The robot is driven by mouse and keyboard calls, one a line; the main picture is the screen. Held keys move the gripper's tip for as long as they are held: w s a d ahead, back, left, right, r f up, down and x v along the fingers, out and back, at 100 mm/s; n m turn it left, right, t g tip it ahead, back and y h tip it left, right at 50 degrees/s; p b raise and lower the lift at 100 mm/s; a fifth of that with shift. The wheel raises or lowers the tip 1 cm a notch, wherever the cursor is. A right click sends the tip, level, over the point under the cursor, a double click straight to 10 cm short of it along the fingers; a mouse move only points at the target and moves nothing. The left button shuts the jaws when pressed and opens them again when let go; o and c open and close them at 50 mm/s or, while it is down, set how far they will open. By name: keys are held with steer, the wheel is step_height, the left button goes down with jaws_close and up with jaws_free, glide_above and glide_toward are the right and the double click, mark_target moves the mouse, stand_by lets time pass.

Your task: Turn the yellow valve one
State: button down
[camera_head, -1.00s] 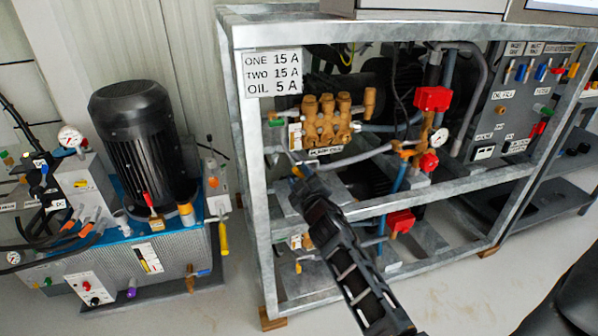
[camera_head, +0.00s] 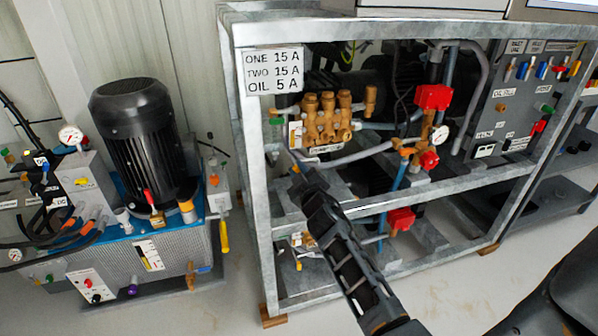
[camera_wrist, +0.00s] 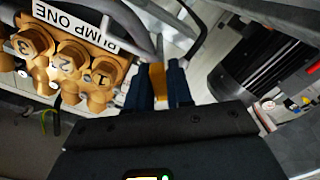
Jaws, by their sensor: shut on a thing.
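The yellow valve handle (camera_wrist: 157,82) shows in the wrist view as a narrow yellow bar between the two dark blue fingers of my gripper (camera_wrist: 159,84). The fingers are shut on it from both sides. Its base and pipe fitting are mostly hidden by the fingers. In the head view my gripper (camera_head: 296,172) reaches into the left front of the metal frame, just below the brass pump (camera_head: 327,118). The valve is too small and covered there to make out clearly. The pump's label, PUMP ONE (camera_wrist: 88,24), shows in the wrist view beside the fingers.
The galvanized frame (camera_head: 250,190) surrounds the pump, with its upright post left of my gripper and a crossbar below. A grey hose (camera_head: 355,155) runs right of the gripper. A black motor (camera_head: 137,140) on a blue-topped tank stands left. Floor is clear in front.

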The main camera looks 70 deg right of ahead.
steer(key=shift+f, duration=0.1)
steer(key=m+b, duration=0.3)
steer(key=m, duration=0.1)
steer(key=shift+f+m, duration=0.1)
steer(key=shift+m, duration=0.2)
steer(key=shift+m+b, duration=1.1)
steer(key=shift+m, duration=0.5)
steer(key=c, duration=1.1)
jaws_free()
steer(key=v, duration=0.7)
steer(key=shift+s+a+b, duration=0.25)
steer(key=shift+a+b, duration=0.05)
steer(key=shift+b, duration=0.15)
